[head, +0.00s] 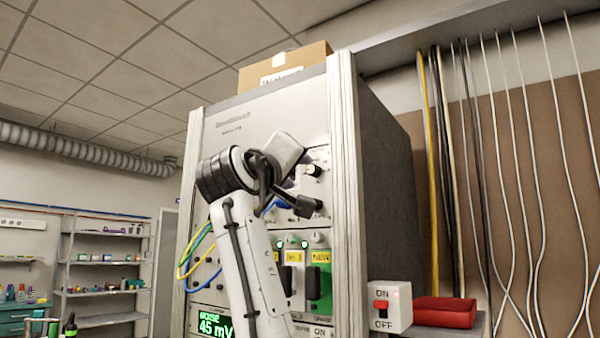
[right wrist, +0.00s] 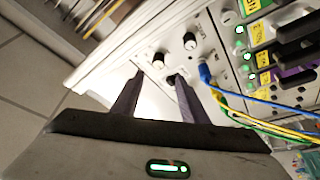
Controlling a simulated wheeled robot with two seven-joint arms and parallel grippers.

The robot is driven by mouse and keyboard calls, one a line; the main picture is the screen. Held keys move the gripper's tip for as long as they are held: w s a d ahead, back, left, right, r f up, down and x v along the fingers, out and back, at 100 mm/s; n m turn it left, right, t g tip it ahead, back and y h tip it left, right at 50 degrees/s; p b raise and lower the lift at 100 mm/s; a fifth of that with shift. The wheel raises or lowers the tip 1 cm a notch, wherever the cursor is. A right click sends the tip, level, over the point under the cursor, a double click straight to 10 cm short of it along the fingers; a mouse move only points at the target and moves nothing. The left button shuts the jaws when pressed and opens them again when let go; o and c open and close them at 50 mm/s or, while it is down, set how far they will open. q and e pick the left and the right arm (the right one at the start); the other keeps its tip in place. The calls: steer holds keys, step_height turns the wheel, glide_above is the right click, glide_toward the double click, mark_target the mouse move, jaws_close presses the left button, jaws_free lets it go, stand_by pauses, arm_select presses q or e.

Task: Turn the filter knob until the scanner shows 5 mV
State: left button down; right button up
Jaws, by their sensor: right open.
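The scanner rack (head: 250,112) is a tall pale cabinet. Its green display (head: 215,325) reads NOISE 45 mV at the lower left. My right gripper (head: 306,188) is open in front of the upper right of the panel. I cannot read which one is the filter knob. No knob is visibly gripped. My left gripper is not in view.
Blue, yellow and green cables (right wrist: 250,115) run from the panel close to my right gripper. A cardboard box (head: 285,66) lies on top.

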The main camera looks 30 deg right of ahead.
mark_target(311, 169)
steer(key=p+x, duration=0.3)
steer(key=x, duration=0.5)
steer(key=shift+s+d+r, duration=0.15)
steer(key=shift+d, duration=0.2)
jaws_close()
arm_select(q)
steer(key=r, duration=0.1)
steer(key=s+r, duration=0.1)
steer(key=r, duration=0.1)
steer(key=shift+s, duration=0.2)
arm_select(e)
steer(key=shift+m, duration=0.3)
